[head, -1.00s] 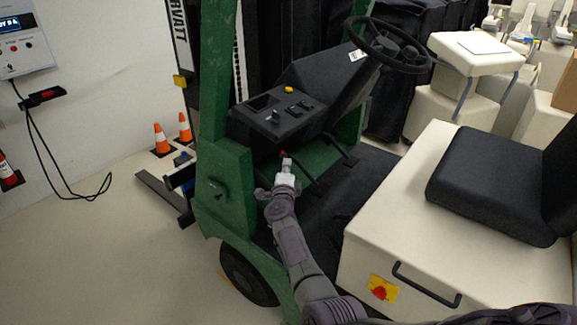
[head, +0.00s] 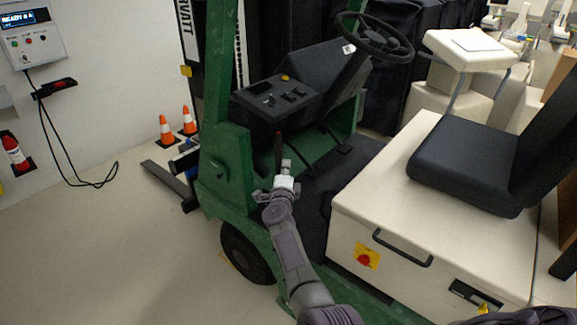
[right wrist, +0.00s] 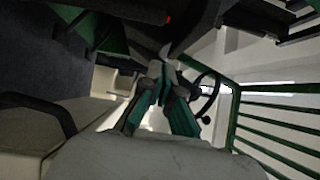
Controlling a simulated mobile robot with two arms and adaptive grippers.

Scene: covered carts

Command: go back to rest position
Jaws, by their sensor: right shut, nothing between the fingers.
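My right gripper (head: 284,172) shows in the head view in front of the green forklift (head: 222,165), beside its open footwell. Its arm comes up from the bottom of the picture. In the right wrist view the right gripper's fingers (right wrist: 162,85) are together with nothing between them. My left gripper is not in view.
The forklift has a black steering wheel (head: 375,38), a dark control panel (head: 278,98), a cream seat base (head: 400,200) and a black seat (head: 465,160). Orange cones (head: 166,128) and a wall charger box (head: 30,38) are at the left. The floor at lower left is clear.

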